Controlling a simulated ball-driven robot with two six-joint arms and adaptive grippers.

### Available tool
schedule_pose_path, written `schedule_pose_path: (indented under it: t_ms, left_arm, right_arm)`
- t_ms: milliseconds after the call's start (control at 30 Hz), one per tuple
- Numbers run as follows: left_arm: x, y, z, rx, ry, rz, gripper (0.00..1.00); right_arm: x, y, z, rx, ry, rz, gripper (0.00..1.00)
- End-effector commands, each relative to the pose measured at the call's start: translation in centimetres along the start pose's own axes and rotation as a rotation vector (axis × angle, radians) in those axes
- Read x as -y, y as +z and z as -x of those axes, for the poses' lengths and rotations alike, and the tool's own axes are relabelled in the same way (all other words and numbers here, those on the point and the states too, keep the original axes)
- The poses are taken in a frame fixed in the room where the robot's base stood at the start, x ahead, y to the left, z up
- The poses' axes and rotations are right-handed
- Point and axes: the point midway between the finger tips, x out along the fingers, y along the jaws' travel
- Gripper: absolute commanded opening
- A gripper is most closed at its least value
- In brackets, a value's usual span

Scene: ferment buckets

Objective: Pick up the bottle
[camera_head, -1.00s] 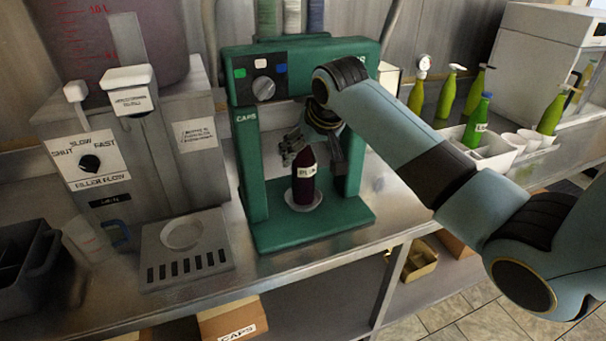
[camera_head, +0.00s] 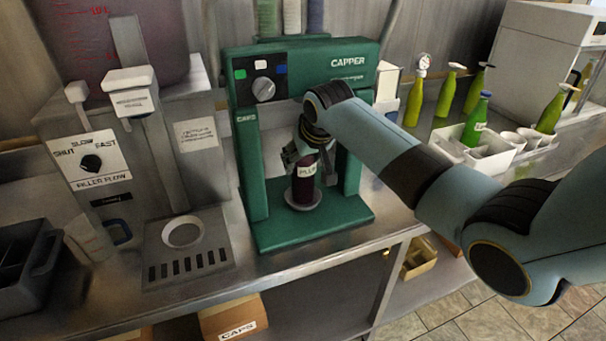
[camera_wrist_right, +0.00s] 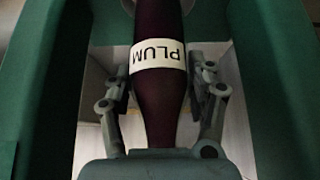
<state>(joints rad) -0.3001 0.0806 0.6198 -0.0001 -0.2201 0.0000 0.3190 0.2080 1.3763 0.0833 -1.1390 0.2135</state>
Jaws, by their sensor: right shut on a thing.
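A dark purple bottle (camera_head: 304,191) with a white label stands upright on a small round plate in the green capper (camera_head: 253,166). In the right wrist view the bottle (camera_wrist_right: 157,87) has a label that reads PLUM, upside down. My right gripper (camera_head: 306,160) reaches into the capper from above. In the wrist view its two fingers (camera_wrist_right: 160,88) lie on either side of the bottle, shut on it around the label and neck. The bottle's top is hidden by the gripper in the head view. My left gripper is not in view.
A filler machine (camera_head: 172,150) stands left of the capper, with a drip tray (camera_head: 187,245) in front. Green bottles (camera_head: 414,102) and a white carrier (camera_head: 490,152) are on the right. The capper's posts stand close on both sides of my gripper.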

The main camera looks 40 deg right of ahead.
Motion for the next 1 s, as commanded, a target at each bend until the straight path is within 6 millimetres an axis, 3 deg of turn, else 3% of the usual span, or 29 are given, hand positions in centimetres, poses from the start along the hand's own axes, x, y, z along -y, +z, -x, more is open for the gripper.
schedule_pose_path:
  t_ms: [33, 267, 567, 767, 1000]
  left_arm:
    - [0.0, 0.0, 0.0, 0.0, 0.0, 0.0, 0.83]
    - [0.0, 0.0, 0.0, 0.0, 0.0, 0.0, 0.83]
    - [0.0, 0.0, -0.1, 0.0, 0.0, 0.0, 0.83]
    - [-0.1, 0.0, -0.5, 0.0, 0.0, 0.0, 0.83]
    - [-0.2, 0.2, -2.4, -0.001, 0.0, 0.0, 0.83]
  right_arm:
    - [0.0, 0.0, 0.0, 0.0, 0.0, 0.0, 0.29]
    - [0.0, 0.0, 0.0, 0.0, 0.0, 0.0, 0.0]
    - [0.0, -0.3, 0.2, -0.004, 0.0, 0.0, 0.0]
    - [0.0, -1.1, 1.3, -0.008, 0.0, 0.0, 0.0]
    - [0.0, 1.4, 1.9, -0.168, 0.001, 0.002, 0.0]
